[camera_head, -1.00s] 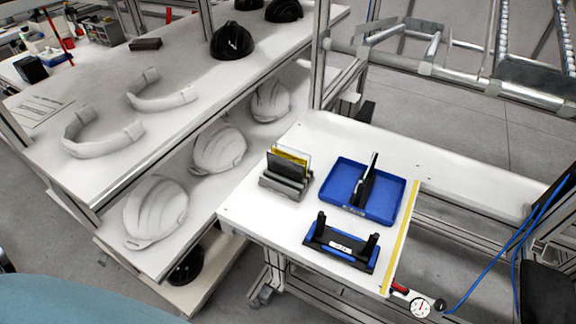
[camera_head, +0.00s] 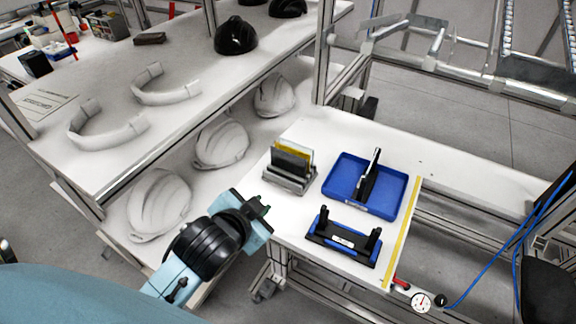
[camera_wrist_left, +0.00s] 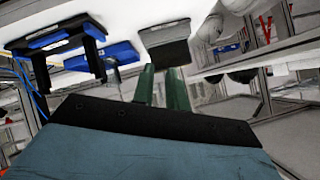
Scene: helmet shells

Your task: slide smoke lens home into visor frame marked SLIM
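A rack (camera_head: 290,180) on the white table holds upright lenses: a dark grey, smoke-coloured one (camera_head: 289,162) in front and a yellow-edged one (camera_head: 280,147) behind. The rack also shows in the left wrist view (camera_wrist_left: 165,33). A black and blue visor frame (camera_head: 343,241) with two upright posts lies nearer the front edge; its white label is too small to read. A second dark frame-like part (camera_head: 370,178) stands in the blue tray (camera_head: 401,190). My left gripper (camera_head: 264,204) is empty, left of the visor frame and below the rack; its green fingers (camera_wrist_left: 163,88) stand apart.
A yellow strip (camera_head: 402,235) runs along the table's right side, with a dial gauge (camera_head: 421,301) beyond the corner. White helmet shells (camera_head: 220,143) sit on the lower shelf at left. The table's back right is clear.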

